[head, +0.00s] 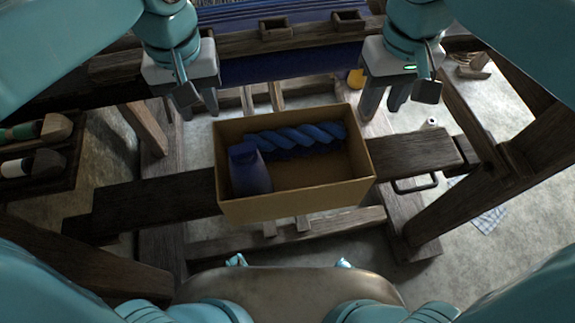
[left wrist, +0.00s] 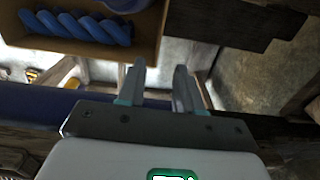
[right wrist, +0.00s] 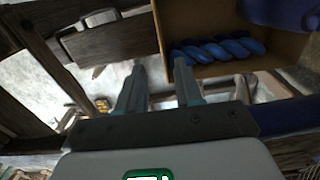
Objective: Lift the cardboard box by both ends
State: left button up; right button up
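The open cardboard box (head: 296,200) rests on a dark wooden beam in the middle of the head view. It holds a twisted blue yarn hank (head: 297,136) and a blue bottle-like item (head: 249,172). My left gripper (head: 198,112) is open and empty, beyond the box's left end and apart from it. My right gripper (head: 383,112) is open and empty, beyond the right end. The box also shows at the upper left of the left wrist view (left wrist: 95,50) and the upper right of the right wrist view (right wrist: 215,72). Neither gripper touches it.
The bench beam (head: 150,203) extends left and right of the box. Loom posts (head: 467,180) stand at the right. A dark tray (head: 42,165) with shuttle-like items lies at the far left. Blue warp and a loom crossbar (head: 300,38) lie behind the grippers.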

aim_at(219, 155)
pick_arm(q)
jog(key=shift+s+d, duration=0.1)
pick_arm(e)
jog(key=shift+s+d, duration=0.1)
pick_arm(q)
jog(key=shift+f, duration=0.1)
